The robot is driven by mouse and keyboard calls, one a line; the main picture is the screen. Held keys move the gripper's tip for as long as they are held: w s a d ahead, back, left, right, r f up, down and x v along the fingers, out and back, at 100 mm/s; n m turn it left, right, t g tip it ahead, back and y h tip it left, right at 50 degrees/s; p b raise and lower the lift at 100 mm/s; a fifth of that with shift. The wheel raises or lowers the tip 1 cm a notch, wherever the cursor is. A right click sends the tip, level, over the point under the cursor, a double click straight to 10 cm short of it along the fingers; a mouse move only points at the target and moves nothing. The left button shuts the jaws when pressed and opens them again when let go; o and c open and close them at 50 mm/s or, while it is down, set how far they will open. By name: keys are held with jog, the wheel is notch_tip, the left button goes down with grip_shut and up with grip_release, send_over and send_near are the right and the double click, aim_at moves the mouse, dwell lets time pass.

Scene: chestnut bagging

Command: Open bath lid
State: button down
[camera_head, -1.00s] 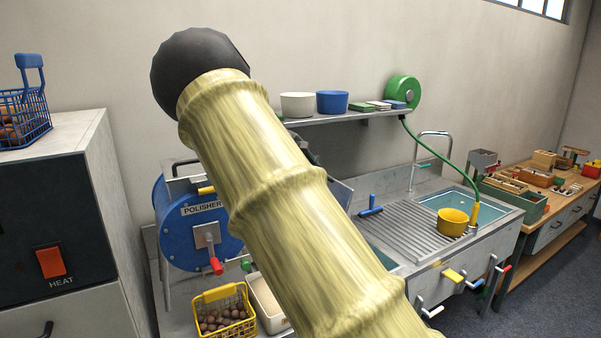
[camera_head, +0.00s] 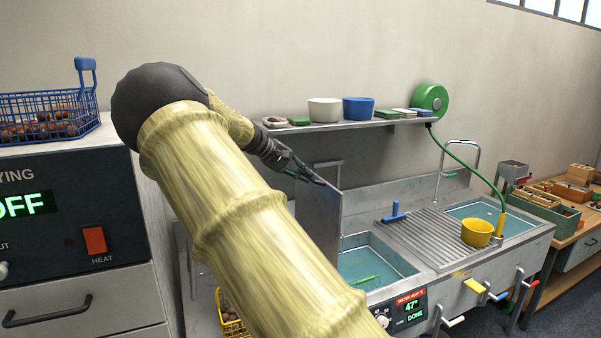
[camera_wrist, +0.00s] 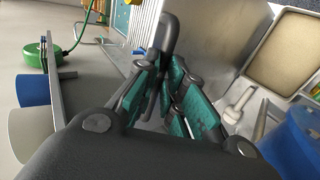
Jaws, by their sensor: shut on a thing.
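The bath lid (camera_head: 318,212) is a grey metal panel standing steeply raised at the left side of the bath (camera_head: 385,258), which shows teal water and a green object inside. My gripper (camera_head: 305,172) is at the lid's upper edge, past the end of my arm. In the wrist view, my gripper's teal-padded fingers (camera_wrist: 170,95) are shut around a dark handle (camera_wrist: 170,35) beside the lid's metal surface (camera_wrist: 215,40). My arm hides the lid's lower left part in the head view.
A ribbed drainboard (camera_head: 425,238) with a blue-handled tool (camera_head: 395,213) and a yellow pot (camera_head: 477,232) lies to the right. A shelf (camera_head: 350,126) with bowls hangs behind. A yellow basket (camera_head: 230,322) is partly hidden by my arm.

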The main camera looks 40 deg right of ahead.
aim_at(317, 190)
jog(key=f, duration=0.1)
jog(key=s+f, duration=0.1)
jog(key=f, duration=0.1)
jog(key=c, duration=1.7)
grip_release()
jog(key=shift+d, duration=0.1)
jog(key=shift+o, duration=1.1)
jog(key=shift+w+d+f, duration=0.2)
jog(key=shift+w+d, duration=0.1)
jog(key=shift+d, duration=0.15)
jog(key=shift+w+a+r, duration=0.25)
jog(key=shift+a+r, duration=0.05)
jog(key=shift+r, duration=0.25)
jog(key=shift+r, duration=0.1)
jog(key=v, duration=1.2)
jog(key=shift+w, duration=0.15)
